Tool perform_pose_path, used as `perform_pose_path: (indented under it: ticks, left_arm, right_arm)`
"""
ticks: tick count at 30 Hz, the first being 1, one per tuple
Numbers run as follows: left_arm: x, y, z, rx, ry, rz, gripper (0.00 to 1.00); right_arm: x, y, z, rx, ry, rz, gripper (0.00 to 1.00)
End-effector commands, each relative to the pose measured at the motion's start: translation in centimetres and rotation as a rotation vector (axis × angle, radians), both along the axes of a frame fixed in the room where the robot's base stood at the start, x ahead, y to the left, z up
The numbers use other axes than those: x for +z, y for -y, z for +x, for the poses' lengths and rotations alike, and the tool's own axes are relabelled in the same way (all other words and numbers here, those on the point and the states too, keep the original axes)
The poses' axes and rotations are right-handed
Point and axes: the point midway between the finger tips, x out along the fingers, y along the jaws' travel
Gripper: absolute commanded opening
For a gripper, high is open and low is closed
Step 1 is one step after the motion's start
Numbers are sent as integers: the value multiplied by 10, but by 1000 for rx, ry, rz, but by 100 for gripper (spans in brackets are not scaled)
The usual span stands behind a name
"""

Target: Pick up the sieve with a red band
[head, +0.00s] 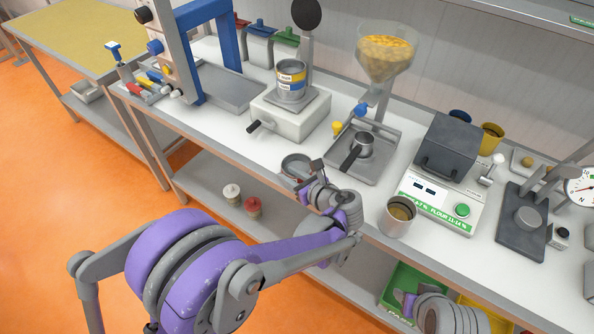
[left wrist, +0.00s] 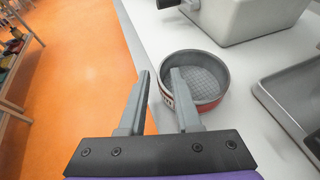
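The sieve with a red band (left wrist: 206,104) sits on the white bench top near its front edge. It is a round grey cup with a mesh floor, and it also shows in the head view (head: 291,161), partly hidden by my left gripper. My left gripper (left wrist: 160,72) is open at the sieve's near left side. One finger is outside the wall, off the bench edge, and the other overlaps the sieve's opening. I cannot tell whether either finger touches it. My right gripper (head: 406,302) is low at the bottom right of the head view; its fingers are unclear.
Sieves with yellow and blue bands (head: 291,80) are stacked on a white shaker (head: 290,115) behind. A grey tray (head: 362,170) with a small pan stands to the right. A metal cup (head: 398,216) stands near the front edge.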

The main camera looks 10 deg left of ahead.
Motion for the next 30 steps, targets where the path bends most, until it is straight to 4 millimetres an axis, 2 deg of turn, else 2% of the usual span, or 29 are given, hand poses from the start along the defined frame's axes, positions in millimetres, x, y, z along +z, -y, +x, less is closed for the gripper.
perform_pose_path:
  ticks: [1, 4, 5, 30]
  left_arm:
    - [0, 0, 0, 0, 0, 0, 21]
    - [0, 0, 0, 0, 0, 0, 3]
    - [0, 0, 0, 0, 0, 0, 0]
    - [-1, 1, 0, -1, -1, -4, 0]
  right_arm:
    - [0, 0, 0, 0, 0, 0, 50]
    - [0, 0, 0, 0, 0, 0, 50]
    - [0, 0, 0, 0, 0, 0, 50]
    - [0, 0, 0, 0, 0, 0, 50]
